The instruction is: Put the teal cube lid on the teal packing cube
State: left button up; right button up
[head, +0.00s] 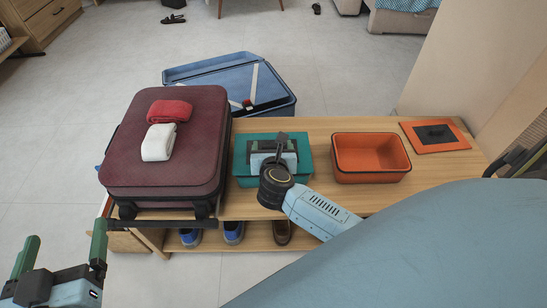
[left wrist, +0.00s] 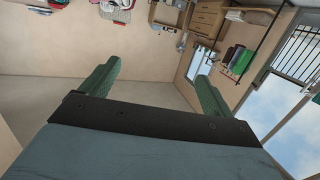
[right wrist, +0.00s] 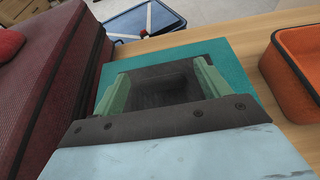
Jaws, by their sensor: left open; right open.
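The teal packing cube (head: 243,182) stands on the wooden bench between the suitcase and an orange bin. A flat teal top, which looks like the teal cube lid (head: 305,150), covers it; it also shows in the right wrist view (right wrist: 240,55). I cannot tell how well its edges sit. My right gripper (head: 273,147) is open just above this top, its fingers on either side of a dark patch that may be the lid's handle (right wrist: 160,85). My right arm hides part of the cube. My left gripper (head: 66,235) is open and empty, left of the bench.
A maroon suitcase (head: 160,165) with a red (head: 170,110) and a white cloth (head: 158,142) stands left of the cube. The open orange bin (head: 370,172) and an orange lid (head: 413,143) lie to the right. A blue suitcase (head: 285,108) is behind; shoes (head: 233,232) are below.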

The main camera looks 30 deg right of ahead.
jog(key=p+v, duration=0.2)
jog(key=v, duration=0.3)
jog(key=shift+s+a+r, duration=0.15)
jog(key=shift+s+r, duration=0.1)
jog(key=shift+r, duration=0.1)
jog(key=s+a+r+n+t+y+p, duration=0.1)
jog(key=s+a+r+n+t+y, duration=0.2)
jog(key=a+r+n+y, duration=0.8)
jog(key=s+a+r+n+t+y+p, duration=0.15)
jog(key=s+a+r+n+y, duration=0.3)
jog(key=n, duration=1.25)
jog(key=s+a+f+n+g, duration=0.1)
jog(key=s+f+n+g, duration=0.4)
jog(key=n, duration=0.6)
pick_arm(q)
jog(key=s+a+f+g+y, duration=0.3)
jog(key=s+a+f+g, duration=0.3)
jog(key=s+f+g, duration=0.5)
jog(key=shift+s+f+n+g+y, duration=0.3)
jog(key=shift+s+f+n+g, duration=0.1)
jog(key=shift+s+f, duration=0.15)
pick_arm(e)
jog(key=s+d+f+n+g+h, duration=0.5)
jog(key=s+d+f+g+h, duration=0.1)
jog(key=d, duration=0.5)
jog(key=shift+s+d+h, duration=0.3)
jog(key=shift+s+h, duration=0.6)
jog(key=shift+h, duration=0.15)
